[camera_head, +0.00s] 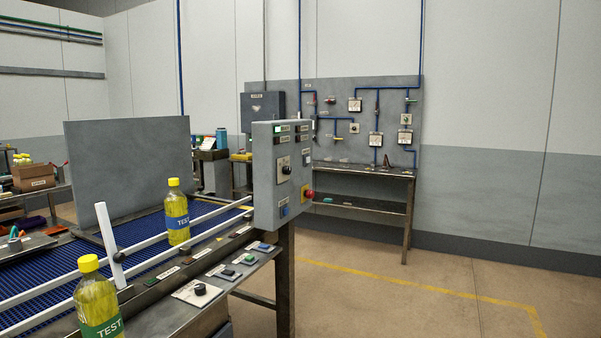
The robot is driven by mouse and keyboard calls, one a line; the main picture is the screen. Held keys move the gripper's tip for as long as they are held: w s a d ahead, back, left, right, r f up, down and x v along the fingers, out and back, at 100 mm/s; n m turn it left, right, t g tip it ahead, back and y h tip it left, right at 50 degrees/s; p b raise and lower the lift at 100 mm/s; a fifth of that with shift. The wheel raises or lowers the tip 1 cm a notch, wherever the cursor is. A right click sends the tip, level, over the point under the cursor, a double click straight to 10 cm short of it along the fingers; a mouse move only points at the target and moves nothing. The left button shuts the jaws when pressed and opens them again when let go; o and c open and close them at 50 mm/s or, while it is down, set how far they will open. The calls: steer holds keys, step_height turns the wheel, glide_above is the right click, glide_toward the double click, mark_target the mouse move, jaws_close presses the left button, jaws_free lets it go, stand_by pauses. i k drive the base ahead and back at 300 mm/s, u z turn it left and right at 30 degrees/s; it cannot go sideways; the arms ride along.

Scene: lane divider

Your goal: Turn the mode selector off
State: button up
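A grey control box (263,200) stands at the right end of the conveyor. Its front carries a black rotary knob (286,169) on a light plate, a red mushroom button (309,193) on yellow, and a blue button (284,211). A green lit label (280,129) is near its top. Another black knob (200,289) sits on a light plate on the front ledge. The labels are too small to read, so I cannot tell which knob is the mode selector or how it is set. My gripper is not in view.
Yellow bottles stand by the blue conveyor (45,286): one behind the rails (177,212), one in front (98,300). A white lane bar (110,245) stands tilted. Small switches line the ledge (160,318). A valve panel (340,120) is behind; the floor at right is clear.

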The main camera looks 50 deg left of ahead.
mark_target(287, 170)
steer(key=i, duration=1.4)
steer(key=z, duration=0.45)
steer(key=k, duration=0.2)
steer(key=u, duration=3.75)
